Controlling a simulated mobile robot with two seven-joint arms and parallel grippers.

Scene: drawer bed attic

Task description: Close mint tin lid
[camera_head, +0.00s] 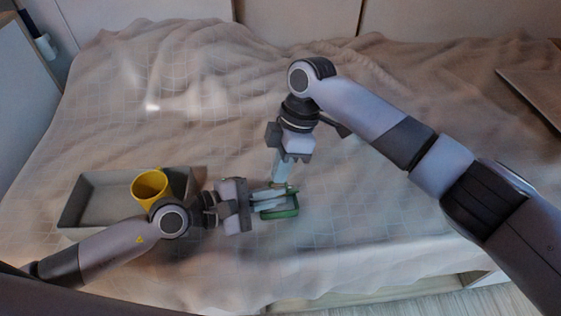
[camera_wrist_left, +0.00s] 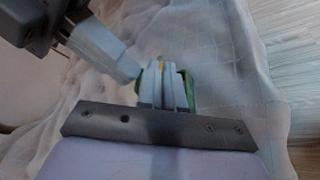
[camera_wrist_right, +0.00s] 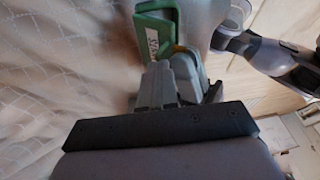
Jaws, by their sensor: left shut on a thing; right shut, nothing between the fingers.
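The green mint tin (camera_head: 280,209) lies on the bed near its front edge, with part of it behind my grippers. In the right wrist view its green body with a white lettered label (camera_wrist_right: 152,38) shows at the top. In the left wrist view only its green edges (camera_wrist_left: 188,88) show around my fingers. My left gripper (camera_head: 262,200) is shut on the tin from its left side. My right gripper (camera_head: 281,184) points down at the tin's far edge, shut and empty. The fingers hide the lid's exact angle.
A grey tray (camera_head: 88,203) stands on the bed at the left, with a yellow cup (camera_head: 150,186) at its right part, close to my left arm. The rumpled blanket (camera_head: 400,200) is clear to the right of the tin. A wooden board (camera_head: 535,92) lies at the far right.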

